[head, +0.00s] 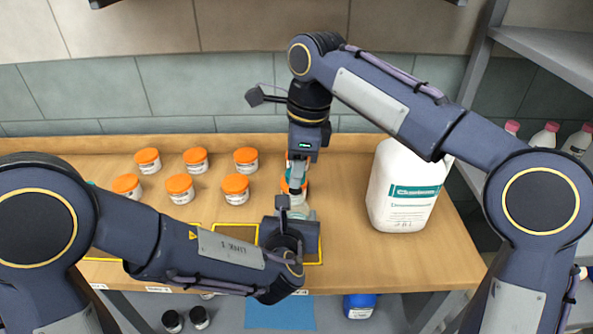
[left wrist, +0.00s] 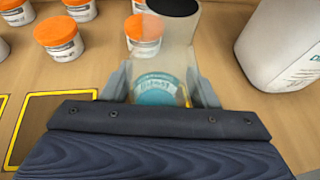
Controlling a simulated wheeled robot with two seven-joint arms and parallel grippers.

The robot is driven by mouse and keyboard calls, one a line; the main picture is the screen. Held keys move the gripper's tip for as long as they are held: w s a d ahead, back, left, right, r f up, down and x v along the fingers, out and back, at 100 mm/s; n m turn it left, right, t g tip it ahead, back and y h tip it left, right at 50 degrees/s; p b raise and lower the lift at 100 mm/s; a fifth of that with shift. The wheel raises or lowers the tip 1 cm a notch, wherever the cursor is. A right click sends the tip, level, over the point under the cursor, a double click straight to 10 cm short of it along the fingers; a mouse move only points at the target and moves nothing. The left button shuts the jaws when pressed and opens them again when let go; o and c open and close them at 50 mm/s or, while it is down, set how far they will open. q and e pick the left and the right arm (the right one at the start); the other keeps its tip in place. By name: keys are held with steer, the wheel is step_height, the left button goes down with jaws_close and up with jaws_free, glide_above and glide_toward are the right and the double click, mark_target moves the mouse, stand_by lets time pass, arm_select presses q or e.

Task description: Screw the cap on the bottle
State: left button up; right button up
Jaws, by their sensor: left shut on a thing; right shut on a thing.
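The translucent bottle (left wrist: 162,60) with a teal label stands between the two fingers of my left gripper (left wrist: 160,90), which is shut on it. In the head view the left gripper (head: 290,222) is low over the table's front, and the bottle (head: 301,206) shows only partly behind it. My right gripper (head: 299,180) points straight down from above, right over the bottle, shut on the cap, which its fingers mostly hide. A dark round shape (left wrist: 172,5) shows at the bottle's top in the left wrist view. I cannot tell whether the cap touches the neck.
Several orange-lidded jars (head: 180,188) stand in rows at left, one close behind the bottle. A large white jug (head: 403,187) stands to the right. Yellow-edged dark squares (left wrist: 52,125) mark the table's front. The wooden table (head: 440,250) is clear at far right.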

mark_target(296, 191)
steer(key=shift+f, duration=0.5)
steer(key=shift+f, duration=0.85)
steer(key=shift+f, duration=0.55)
steer(key=m, duration=0.4)
steer(key=shift+s+a+m+t, duration=0.1)
steer(key=shift+m+t, duration=0.2)
steer(key=shift+t, duration=0.1)
steer(key=m, duration=0.3)
steer(key=shift+a+f+m+h, duration=0.1)
steer(key=shift+m+h, duration=0.2)
steer(key=shift+m+t, duration=0.3)
steer(key=shift+m, duration=0.5)
